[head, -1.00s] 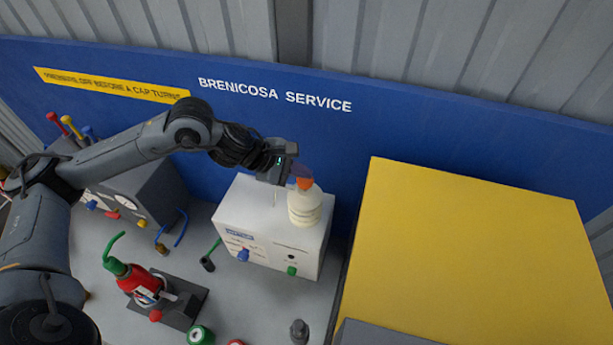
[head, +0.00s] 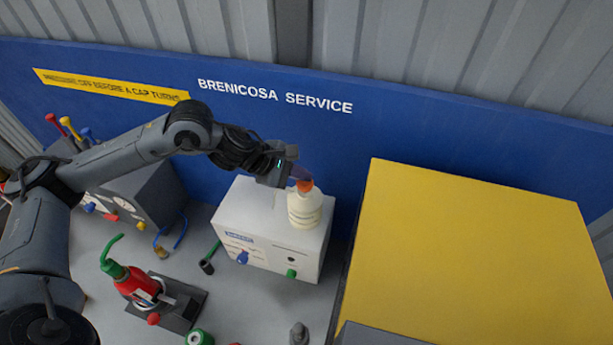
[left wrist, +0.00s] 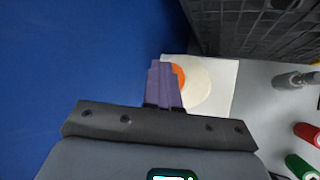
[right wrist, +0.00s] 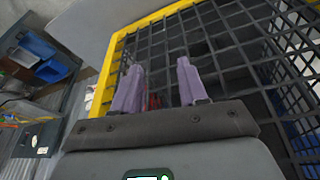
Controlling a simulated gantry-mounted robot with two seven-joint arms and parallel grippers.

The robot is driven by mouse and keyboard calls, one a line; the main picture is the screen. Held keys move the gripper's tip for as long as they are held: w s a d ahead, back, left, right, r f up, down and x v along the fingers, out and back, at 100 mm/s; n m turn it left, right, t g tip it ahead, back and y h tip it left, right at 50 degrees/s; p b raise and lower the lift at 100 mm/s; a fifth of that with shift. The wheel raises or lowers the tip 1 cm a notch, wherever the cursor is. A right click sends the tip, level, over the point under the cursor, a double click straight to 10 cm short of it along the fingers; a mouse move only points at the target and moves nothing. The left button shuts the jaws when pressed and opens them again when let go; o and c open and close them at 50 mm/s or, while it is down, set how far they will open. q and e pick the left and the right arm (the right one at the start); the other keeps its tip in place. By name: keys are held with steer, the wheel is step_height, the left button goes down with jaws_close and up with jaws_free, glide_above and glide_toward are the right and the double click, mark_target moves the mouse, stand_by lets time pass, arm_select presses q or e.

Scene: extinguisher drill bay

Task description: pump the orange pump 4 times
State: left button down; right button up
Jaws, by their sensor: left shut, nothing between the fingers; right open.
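The orange pump (head: 304,186) tops a cream bottle (head: 306,208) that stands upright on a white box (head: 262,220). My left gripper (head: 301,173) is shut and empty, its purple fingertips right over the orange pump and seemingly touching it. In the left wrist view, the closed fingers (left wrist: 163,66) partly cover the orange pump (left wrist: 178,75), with the cream bottle (left wrist: 197,85) behind. My right gripper (right wrist: 160,66) is open and empty in front of a black mesh cage; it is outside the head view.
A large yellow panel (head: 465,255) stands right of the white box. A red extinguisher (head: 138,285) rests in a dark stand at the lower left. A grey gauge box (head: 130,190) is behind my left arm. A blue wall (head: 430,135) closes the back.

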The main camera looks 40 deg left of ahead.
mark_target(301, 183)
arm_select(q)
steer(key=shift+r, duration=0.5)
step_height(301, 183, up, 6)
steer(key=p, duration=0.4)
stand_by(0.3)
stand_by(0.5)
